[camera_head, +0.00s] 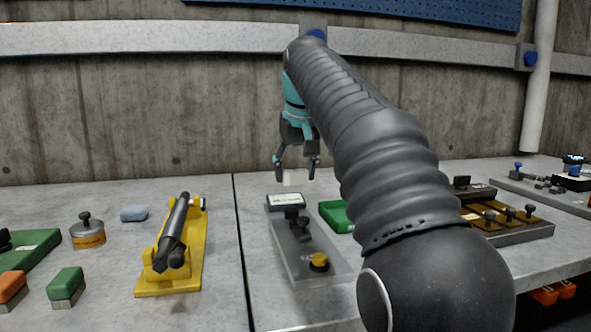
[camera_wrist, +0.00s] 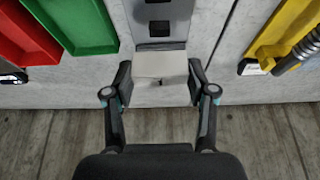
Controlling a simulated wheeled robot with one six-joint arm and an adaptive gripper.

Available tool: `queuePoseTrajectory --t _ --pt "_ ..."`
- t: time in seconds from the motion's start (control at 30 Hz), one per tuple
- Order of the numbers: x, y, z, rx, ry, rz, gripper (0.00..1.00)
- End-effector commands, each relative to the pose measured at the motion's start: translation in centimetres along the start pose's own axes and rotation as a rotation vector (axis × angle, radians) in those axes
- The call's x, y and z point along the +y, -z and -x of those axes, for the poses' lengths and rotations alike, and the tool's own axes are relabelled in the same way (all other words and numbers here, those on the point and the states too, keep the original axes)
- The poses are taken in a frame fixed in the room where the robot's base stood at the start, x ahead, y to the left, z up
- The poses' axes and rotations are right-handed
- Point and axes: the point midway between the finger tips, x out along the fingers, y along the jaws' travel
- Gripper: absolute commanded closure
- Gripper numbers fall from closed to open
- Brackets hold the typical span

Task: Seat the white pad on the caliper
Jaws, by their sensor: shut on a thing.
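My gripper (camera_head: 296,163) hangs above the far end of a long grey fixture (camera_head: 322,262). Its two fingers are shut on the white pad (camera_head: 295,177), a small pale block. In the wrist view the pad (camera_wrist: 160,66) sits between the fingertips (camera_wrist: 160,78). The grey fixture (camera_wrist: 177,12) shows beyond the pad there, with dark square recesses. I cannot tell for sure which part is the caliper.
A green tray (camera_head: 337,215) lies right of the fixture, partly behind my arm. A red tray (camera_wrist: 22,42) shows in the wrist view. A yellow stand (camera_head: 187,255) with a dark cylinder is at left. The concrete wall (camera_head: 130,120) is close behind the bench.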

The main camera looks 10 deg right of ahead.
Motion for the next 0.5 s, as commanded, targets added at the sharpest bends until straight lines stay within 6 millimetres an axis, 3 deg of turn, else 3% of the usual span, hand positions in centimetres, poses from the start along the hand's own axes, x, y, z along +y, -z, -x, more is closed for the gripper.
queuePoseTrajectory --t 0.5 --pt "0.0 -0.7 -1.4 -0.001 0.0 0.0 0.84"
